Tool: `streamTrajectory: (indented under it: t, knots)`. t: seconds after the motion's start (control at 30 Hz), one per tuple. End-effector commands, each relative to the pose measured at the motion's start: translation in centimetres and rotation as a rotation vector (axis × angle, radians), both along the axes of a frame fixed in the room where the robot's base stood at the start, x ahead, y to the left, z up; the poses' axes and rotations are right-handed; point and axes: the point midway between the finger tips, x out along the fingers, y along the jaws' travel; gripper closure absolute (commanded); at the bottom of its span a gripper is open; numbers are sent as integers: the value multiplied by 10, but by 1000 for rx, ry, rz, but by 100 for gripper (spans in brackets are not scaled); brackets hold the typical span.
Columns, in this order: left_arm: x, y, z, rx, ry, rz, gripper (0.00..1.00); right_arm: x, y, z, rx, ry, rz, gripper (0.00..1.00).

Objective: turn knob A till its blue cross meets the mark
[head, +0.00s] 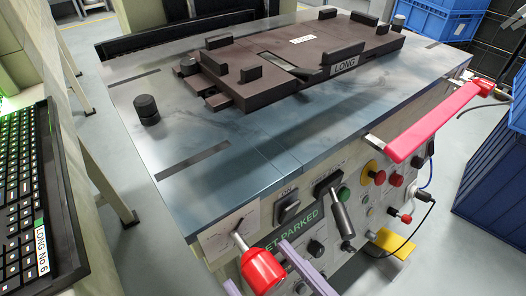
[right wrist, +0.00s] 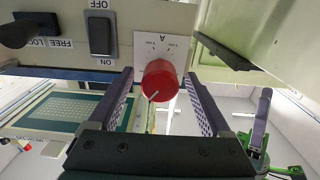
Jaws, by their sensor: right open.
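Knob A (right wrist: 160,80) is a red round knob with a pale line on its face. In the head view the red knob (head: 262,268) stands out on a shaft from a white dial plate (head: 232,235) at the panel's left end. The plate (right wrist: 150,47) carries an upside-down letter A in the right wrist view. My right gripper (right wrist: 160,73) is open, its purple fingers on either side of the knob with gaps visible. I cannot make out the blue cross or the mark. A purple finger that looks like my left gripper's (right wrist: 262,112) shows at the right wrist view's right side.
An ON/OFF rocker switch (right wrist: 103,37) and a dark handle (right wrist: 38,27) sit beside the plate. In the head view, a black lever (head: 342,215) and a long red handle (head: 425,122) project from the panel. A keyboard (head: 35,200) lies at the left.

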Motion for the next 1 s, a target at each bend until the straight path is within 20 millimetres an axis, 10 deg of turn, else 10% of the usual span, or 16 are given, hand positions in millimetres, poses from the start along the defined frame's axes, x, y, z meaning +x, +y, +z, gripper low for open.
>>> streamTrajectory:
  t: [0.37, 1.0]
  knots:
    - [0, 2, -1, 8, 1, -6, 50, 8, 6, 0, -1, 1, 0, 18]
    - [0, 1, -1, 4, 0, -3, 50, 7, 5, 0, 0, 0, 0, 89]
